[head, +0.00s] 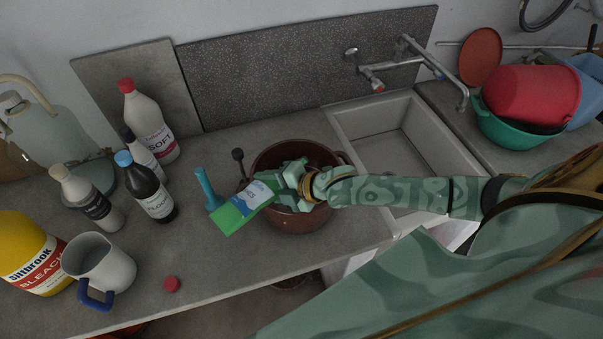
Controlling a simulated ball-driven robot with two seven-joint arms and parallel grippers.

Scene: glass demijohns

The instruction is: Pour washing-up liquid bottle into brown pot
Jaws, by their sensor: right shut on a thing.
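The washing-up liquid bottle (236,212) is green with a blue and white label. My right gripper (277,187) is shut on it and holds it tilted, with its broad end toward the lower left. The bottle's other end is hidden by the gripper. The brown pot (299,221) stands on the counter beneath and behind the gripper. The gripper and my right arm cover part of its opening, so its inside is mostly hidden. I cannot tell whether any liquid is flowing. My left gripper is not in view.
A blue-handled item (206,187) stands just left of the pot. A red cap (171,284) and a mug (101,263) are near the front edge. Several bottles, including a white one (147,117), stand at left. A sink (407,145) with a tap is right.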

